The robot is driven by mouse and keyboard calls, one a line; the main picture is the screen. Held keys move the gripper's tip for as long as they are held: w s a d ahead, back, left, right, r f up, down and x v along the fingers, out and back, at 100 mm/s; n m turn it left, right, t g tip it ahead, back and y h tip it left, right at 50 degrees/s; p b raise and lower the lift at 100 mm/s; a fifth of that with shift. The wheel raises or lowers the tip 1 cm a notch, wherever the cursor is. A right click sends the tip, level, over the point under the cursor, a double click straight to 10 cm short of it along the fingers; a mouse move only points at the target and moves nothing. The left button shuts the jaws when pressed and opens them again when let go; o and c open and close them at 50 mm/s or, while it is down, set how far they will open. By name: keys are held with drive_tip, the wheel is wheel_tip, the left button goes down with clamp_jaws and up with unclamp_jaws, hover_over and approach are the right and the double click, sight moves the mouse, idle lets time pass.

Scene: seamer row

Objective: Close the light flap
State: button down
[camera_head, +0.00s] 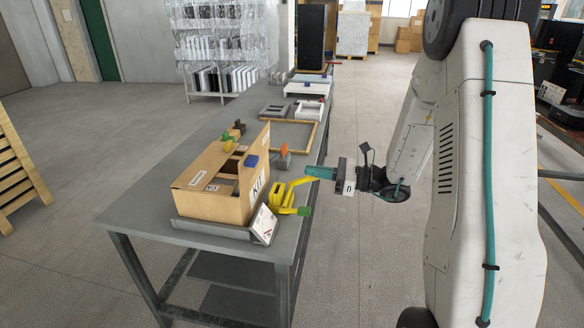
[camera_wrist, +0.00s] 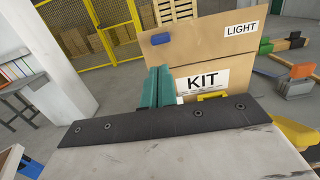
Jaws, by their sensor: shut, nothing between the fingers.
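The cardboard box (camera_head: 208,203) stands on a low grey tray (camera_head: 205,228) at the near end of the table. Its light flap (camera_wrist: 205,44), with a LIGHT label and a small blue block (camera_wrist: 162,40) on its face, stands upright above the KIT label (camera_wrist: 202,81) in the wrist view. In the head view the upright flap (camera_head: 262,143) is at the box's right side, and dark openings show in the top. My gripper (camera_head: 309,172) has teal fingers, shut and empty, right of the box. The fingers (camera_wrist: 157,84) overlap the box in the wrist view; I cannot tell whether they touch it.
A yellow tool (camera_head: 284,194) and a white card (camera_head: 263,224) are by the box's right side. A grey block with an orange part (camera_head: 283,155) and a wooden frame (camera_head: 295,136) lie farther back on the table (camera_head: 150,214). Open floor (camera_head: 350,250) lies right of the table.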

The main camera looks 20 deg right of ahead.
sight(257, 162)
drive_tip(key=x, duration=1.3)
drive_tip(key=shift+r, duration=0.1)
